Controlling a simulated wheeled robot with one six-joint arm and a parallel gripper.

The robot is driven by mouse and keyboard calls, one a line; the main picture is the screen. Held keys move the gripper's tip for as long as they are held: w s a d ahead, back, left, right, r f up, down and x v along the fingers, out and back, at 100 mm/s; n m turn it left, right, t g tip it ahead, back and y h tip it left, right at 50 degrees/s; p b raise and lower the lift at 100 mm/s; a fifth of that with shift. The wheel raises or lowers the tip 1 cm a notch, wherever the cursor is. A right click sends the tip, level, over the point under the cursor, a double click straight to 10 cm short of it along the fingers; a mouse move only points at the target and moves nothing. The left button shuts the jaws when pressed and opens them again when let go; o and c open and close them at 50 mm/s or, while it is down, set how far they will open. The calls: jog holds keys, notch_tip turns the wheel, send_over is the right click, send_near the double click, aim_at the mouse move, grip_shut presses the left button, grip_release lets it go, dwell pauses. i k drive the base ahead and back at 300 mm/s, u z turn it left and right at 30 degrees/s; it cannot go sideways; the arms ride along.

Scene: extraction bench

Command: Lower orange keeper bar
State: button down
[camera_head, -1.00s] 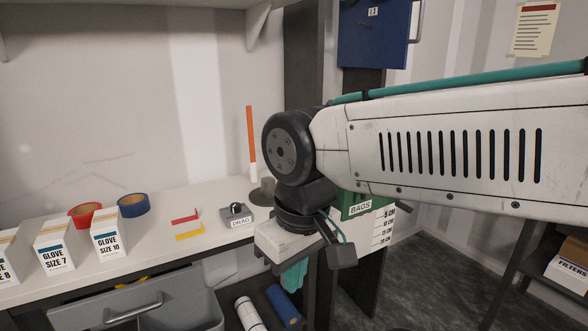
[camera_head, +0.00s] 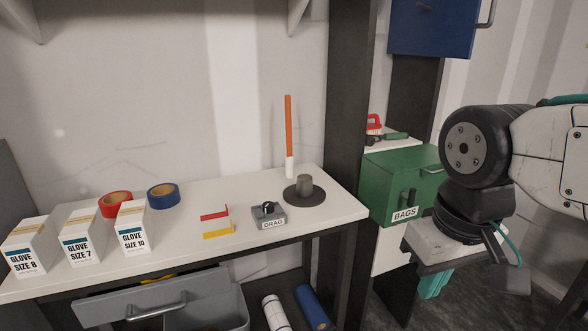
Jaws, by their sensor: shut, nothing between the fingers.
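The orange keeper bar (camera_head: 288,122) stands upright at the back of the white bench, with a white lower end (camera_head: 290,167). It is fully in view and nothing covers it. My gripper (camera_head: 424,268) hangs at the right, in front of the green BAGS cabinet and well apart from the bar. It is shut and holds nothing that I can see. Its fingers are small and dark here, partly hidden under the pale gripper body.
A grey post on a round dark base (camera_head: 304,187) and a grey DRAG block (camera_head: 269,215) stand near the bar. Glove boxes (camera_head: 82,240) and tape rolls (camera_head: 163,195) sit left. A dark upright (camera_head: 349,100) and the green BAGS cabinet (camera_head: 393,168) lie between bar and arm.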

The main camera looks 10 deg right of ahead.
aim_at(289, 145)
jog(key=u, duration=0.05)
jog(key=k, duration=0.65)
jog(key=u, duration=0.7)
jog(key=i, duration=1.3)
jog(key=z, duration=0.1)
